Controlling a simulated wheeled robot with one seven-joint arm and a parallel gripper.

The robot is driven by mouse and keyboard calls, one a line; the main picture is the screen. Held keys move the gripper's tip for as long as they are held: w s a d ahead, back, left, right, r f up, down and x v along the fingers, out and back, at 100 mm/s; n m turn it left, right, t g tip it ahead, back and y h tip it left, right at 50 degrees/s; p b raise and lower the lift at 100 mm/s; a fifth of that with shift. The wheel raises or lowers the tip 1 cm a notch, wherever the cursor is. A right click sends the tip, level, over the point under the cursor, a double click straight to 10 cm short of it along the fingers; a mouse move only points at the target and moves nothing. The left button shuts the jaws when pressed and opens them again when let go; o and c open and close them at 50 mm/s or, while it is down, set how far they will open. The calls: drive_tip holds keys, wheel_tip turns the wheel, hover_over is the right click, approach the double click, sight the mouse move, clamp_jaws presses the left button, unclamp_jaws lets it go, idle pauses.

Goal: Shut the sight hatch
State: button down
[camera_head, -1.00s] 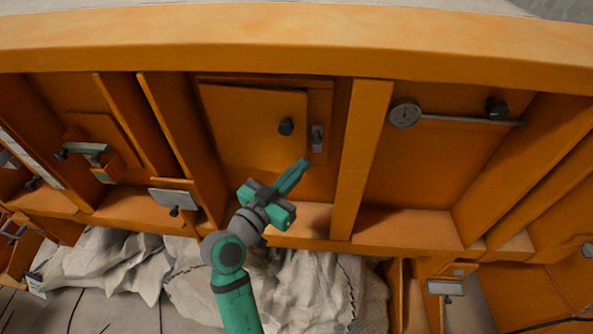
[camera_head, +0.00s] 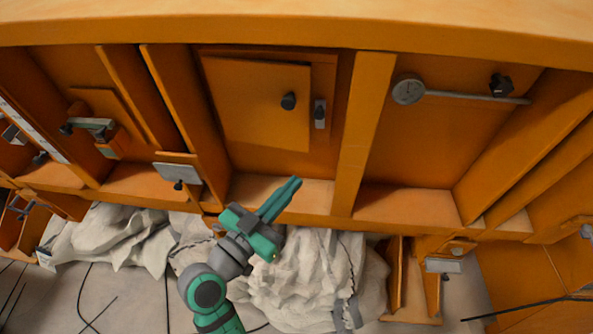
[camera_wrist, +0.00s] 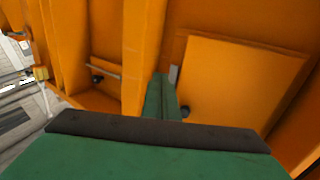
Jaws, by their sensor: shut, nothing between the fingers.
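The sight hatch (camera_head: 255,105) is a flat orange panel with a black knob (camera_head: 288,101), set in a bay of the orange frame. Its right edge looks slightly proud of the backing, as if a little ajar. A small grey latch (camera_head: 320,113) is mounted just right of that edge. My gripper (camera_head: 296,182) is shut and empty, below the hatch and apart from it, pointing up and right. In the wrist view the shut fingers (camera_wrist: 160,85) show near the latch (camera_wrist: 173,75), with the hatch (camera_wrist: 235,85) and its knob (camera_wrist: 186,112) to their right.
An orange upright (camera_head: 360,135) stands right of the hatch, and another (camera_head: 185,125) stands left. A dial gauge on a rod (camera_head: 409,90) is in the right bay. A grey plate (camera_head: 178,173) sticks out at lower left. Crumpled pale cloth (camera_head: 310,275) lies below the frame.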

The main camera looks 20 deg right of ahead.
drive_tip(key=n+t+y, duration=0.6)
drive_tip(key=t, duration=0.1)
approach(305, 148)
drive_tip(key=x, duration=0.6)
drive_tip(key=shift+w, duration=0.2)
idle(0.4)
